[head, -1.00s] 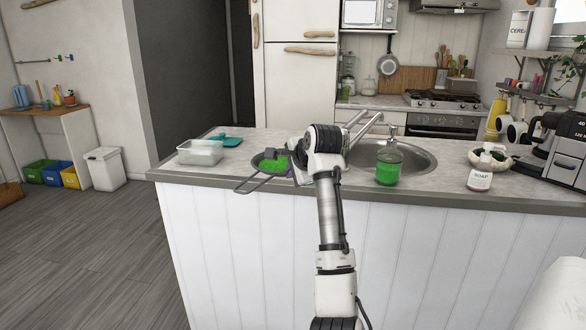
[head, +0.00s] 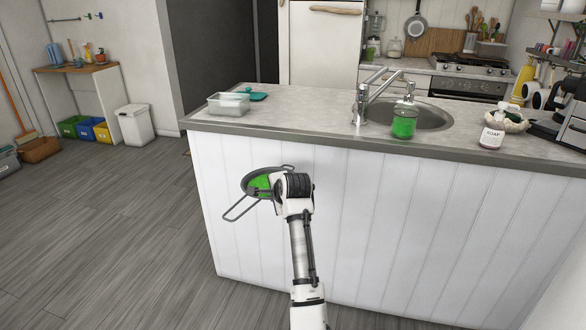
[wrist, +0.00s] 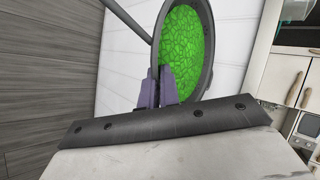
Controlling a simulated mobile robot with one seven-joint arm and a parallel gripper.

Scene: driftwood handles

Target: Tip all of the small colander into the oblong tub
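The small colander (head: 248,188), a grey bowl with a looped handle, holds bright green pieces. It hangs in front of the island's white panel, below the counter edge, and looks tilted. My gripper (wrist: 155,88) is shut on the colander's rim in the wrist view, where the green contents (wrist: 185,50) fill much of the bowl. In the head view my wrist hides the fingers. The oblong tub (head: 229,104), clear and low-walled, stands on the counter's left end, up and to the left of the colander. Its inside looks empty.
A teal lid (head: 254,94) lies behind the tub. The counter's front edge (head: 300,143) lies between colander and tub height.

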